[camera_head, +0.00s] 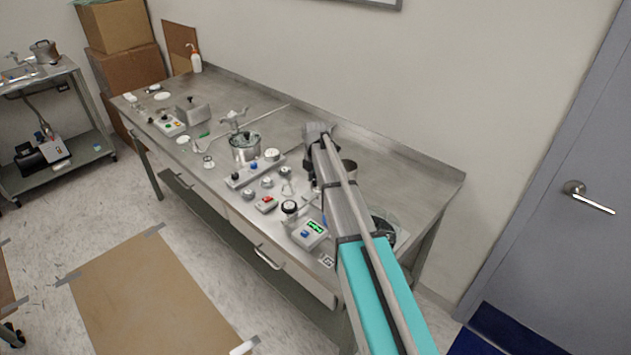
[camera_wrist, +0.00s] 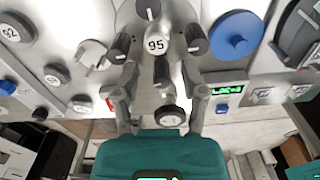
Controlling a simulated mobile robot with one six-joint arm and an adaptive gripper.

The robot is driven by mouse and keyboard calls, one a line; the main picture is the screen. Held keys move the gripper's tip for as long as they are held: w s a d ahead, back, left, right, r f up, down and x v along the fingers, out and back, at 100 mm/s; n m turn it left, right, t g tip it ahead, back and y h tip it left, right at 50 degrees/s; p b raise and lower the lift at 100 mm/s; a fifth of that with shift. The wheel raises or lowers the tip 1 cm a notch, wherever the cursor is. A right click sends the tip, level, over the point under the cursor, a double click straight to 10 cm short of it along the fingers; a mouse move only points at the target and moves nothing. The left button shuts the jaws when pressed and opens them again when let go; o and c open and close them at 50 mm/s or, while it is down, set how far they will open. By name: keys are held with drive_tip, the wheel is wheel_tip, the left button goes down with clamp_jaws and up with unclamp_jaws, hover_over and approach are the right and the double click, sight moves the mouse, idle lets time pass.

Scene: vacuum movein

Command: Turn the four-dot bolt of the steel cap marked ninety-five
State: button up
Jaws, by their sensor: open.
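The steel cap (camera_wrist: 172,17) bears a round white label reading 95 (camera_wrist: 157,44) in the wrist view. Black bolts with white marks stand around the label: a top bolt (camera_wrist: 148,9), a left bolt (camera_wrist: 119,47), a right bolt (camera_wrist: 195,38) and a near bolt (camera_wrist: 162,70). Their dots are too small to count. My gripper (camera_wrist: 160,76) is open, its fingers on either side of the near bolt with nothing clearly held. In the head view my gripper (camera_head: 317,134) is over the steel bench, and I cannot pick out the cap there.
A knob marked 52 (camera_wrist: 14,28) is at far left. A green display (camera_wrist: 227,90) is near the right finger. The steel bench (camera_head: 385,165) holds several devices at left, including a pot (camera_head: 245,154); its back right is clear.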

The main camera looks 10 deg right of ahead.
clamp_jaws()
drive_tip(key=shift+m, duration=0.3)
drive_tip(key=m, duration=0.3)
drive_tip(key=shift+m, duration=1.8)
unclamp_jaws()
